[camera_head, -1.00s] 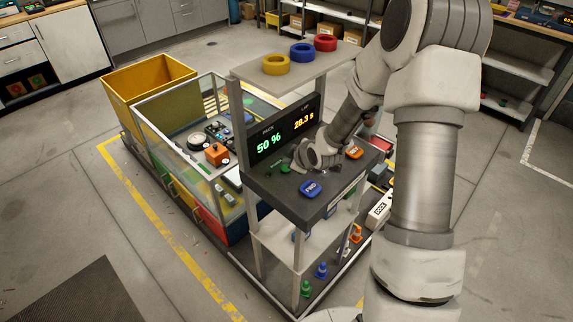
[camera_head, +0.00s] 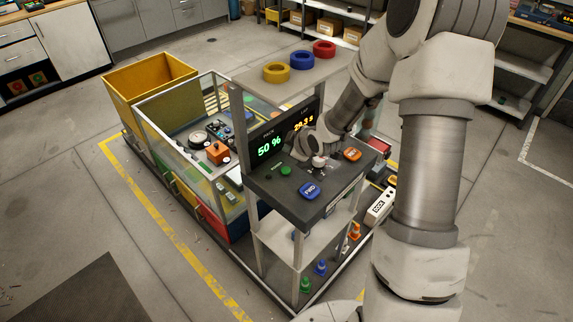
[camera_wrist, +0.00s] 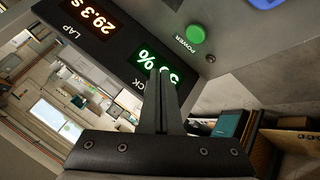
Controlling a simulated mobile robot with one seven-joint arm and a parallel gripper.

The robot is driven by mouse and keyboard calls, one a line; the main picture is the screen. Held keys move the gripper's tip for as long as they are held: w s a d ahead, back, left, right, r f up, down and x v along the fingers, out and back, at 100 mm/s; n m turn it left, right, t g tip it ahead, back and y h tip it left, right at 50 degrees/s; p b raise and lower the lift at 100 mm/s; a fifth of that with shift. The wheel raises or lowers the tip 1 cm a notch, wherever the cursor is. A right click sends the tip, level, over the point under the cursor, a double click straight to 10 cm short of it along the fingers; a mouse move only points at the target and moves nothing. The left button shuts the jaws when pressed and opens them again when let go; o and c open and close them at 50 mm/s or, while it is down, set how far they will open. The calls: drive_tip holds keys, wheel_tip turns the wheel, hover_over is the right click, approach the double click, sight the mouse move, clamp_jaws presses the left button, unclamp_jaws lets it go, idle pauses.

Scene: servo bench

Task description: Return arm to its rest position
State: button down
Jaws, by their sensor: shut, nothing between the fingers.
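My gripper (camera_wrist: 160,95) is shut and empty in the wrist view, its two fingers together in front of the lit display (camera_wrist: 120,45). In the head view my arm reaches in from the right and its end hangs above the dark control panel (camera_head: 275,187), close to the display (camera_head: 285,138); the fingertips cannot be made out there. The panel carries a green power button (camera_head: 286,170), also in the wrist view (camera_wrist: 195,34), a blue FWD button (camera_head: 310,190), an orange button (camera_head: 352,154) and a pale knob (camera_head: 319,161). The display reads 50 % and 29.3 s.
A shelf above the display holds yellow (camera_head: 276,72), blue (camera_head: 301,60) and red (camera_head: 324,48) rings, close to my arm. Left stand a glass-walled case (camera_head: 190,165) and a yellow bin (camera_head: 150,90). Small cones (camera_head: 321,268) stand below. Open floor lies front left.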

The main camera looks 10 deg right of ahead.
drive_tip(key=shift+r, duration=0.2)
idle(0.3)
drive_tip(key=s+d+r+m+g+h, duration=0.1)
drive_tip(key=s+r+m+h, duration=0.15)
drive_tip(key=s+r, duration=0.45)
drive_tip(key=s+d+r+m+h, duration=0.1)
drive_tip(key=s+d+r+m, duration=0.15)
drive_tip(key=s+r, duration=0.45)
drive_tip(key=s+a+r+m+g, duration=0.1)
drive_tip(key=s+a+r+m, duration=0.1)
drive_tip(key=s, duration=0.6)
drive_tip(key=s+a+r+m+g+y, duration=0.1)
drive_tip(key=s+a+r+m, duration=0.1)
drive_tip(key=s+r+m, duration=0.3)
drive_tip(key=s+r, duration=0.1)
drive_tip(key=s, duration=0.3)
drive_tip(key=shift+s+r, duration=0.15)
drive_tip(key=shift+r, duration=0.2)
